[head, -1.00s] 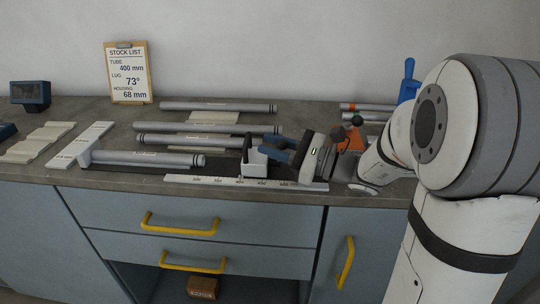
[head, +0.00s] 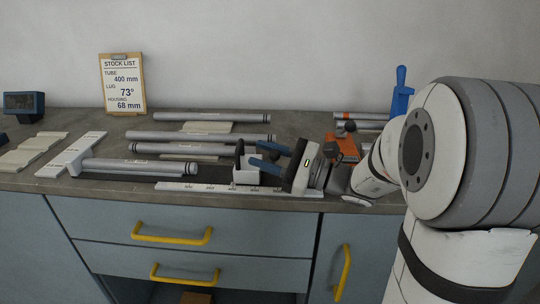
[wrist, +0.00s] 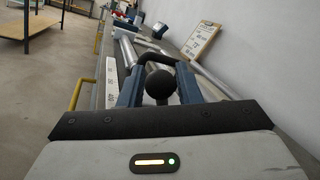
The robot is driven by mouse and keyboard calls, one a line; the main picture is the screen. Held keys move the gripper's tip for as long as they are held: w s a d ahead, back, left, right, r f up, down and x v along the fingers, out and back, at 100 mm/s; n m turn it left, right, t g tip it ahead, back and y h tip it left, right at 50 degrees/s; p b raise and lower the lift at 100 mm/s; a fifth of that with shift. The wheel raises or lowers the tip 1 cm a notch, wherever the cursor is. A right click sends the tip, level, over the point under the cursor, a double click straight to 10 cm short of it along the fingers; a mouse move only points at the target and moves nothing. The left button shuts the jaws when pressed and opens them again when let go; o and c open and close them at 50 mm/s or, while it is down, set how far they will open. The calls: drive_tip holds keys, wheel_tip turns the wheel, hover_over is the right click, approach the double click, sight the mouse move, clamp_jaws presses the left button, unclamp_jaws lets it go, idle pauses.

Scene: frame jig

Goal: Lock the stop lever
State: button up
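The stop is a white block (head: 246,176) with a dark upright part, standing at the right end of the jig behind the white scale. My gripper (head: 266,155) reaches in from the right, low over the bench. Its two blue fingers point left and lie close beside the stop. In the wrist view a black ball knob (wrist: 161,84) sits between the blue fingers (wrist: 160,80), with a dark curved bar just beyond it. The fingers stand apart on either side of the knob; whether they touch it is unclear. The lever's shaft is mostly hidden.
A grey tube (head: 138,166) lies along the jig, ending at a white left plate (head: 72,156). More tubes (head: 200,136) lie behind. A stock list board (head: 123,84) leans on the wall.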

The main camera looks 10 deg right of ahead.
drive_tip(key=v, duration=0.7)
drive_tip(key=shift+s+d+f, duration=0.1)
drive_tip(key=shift+s+d, duration=0.05)
drive_tip(key=shift+d, duration=0.25)
drive_tip(key=shift+c, duration=0.5)
